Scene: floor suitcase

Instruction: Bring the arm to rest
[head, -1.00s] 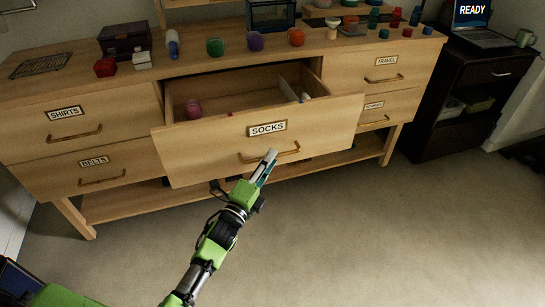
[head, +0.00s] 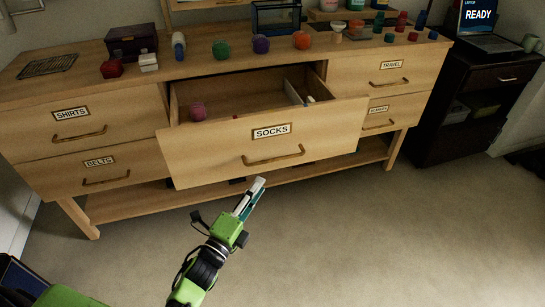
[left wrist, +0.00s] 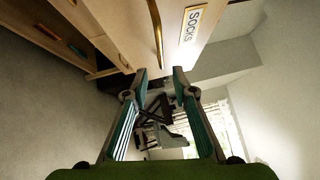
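My left gripper (head: 252,192) is in front of and below the open SOCKS drawer (head: 215,150), clear of its handle (head: 273,156). In the left wrist view the two fingers of the left gripper (left wrist: 161,72) stand apart with nothing between them, so it is open and empty. The drawer front with its label (left wrist: 191,22) shows above the fingers there. My right gripper is not in view.
The wooden dresser (head: 35,97) fills the back, with several small coloured objects on top. The pulled-out drawer holds a dark pink item (head: 198,111). A dark cabinet (head: 460,115) with a laptop (head: 488,40) stands at the right. The floor (head: 360,240) in front is clear.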

